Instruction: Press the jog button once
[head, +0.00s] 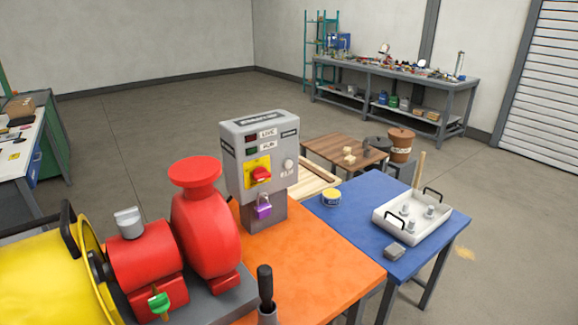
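The grey control box (262,150) stands upright on a post at the back of the orange table. Its face carries a small round pale button (289,165) on the right, with a label below that is too small to read surely; this looks like the jog button. A red rotary switch (261,174) on a yellow plate sits to its left. Above are small dark windows labelled LIVE (251,138) and RUN (252,151). A purple padlock (264,210) hangs below the switch. Neither of my grippers is in view.
The red pump (207,222) and a yellow cylindrical guard (45,285) fill the near left. A black-handled tool (265,285) stands upright at the orange table's (325,262) front.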

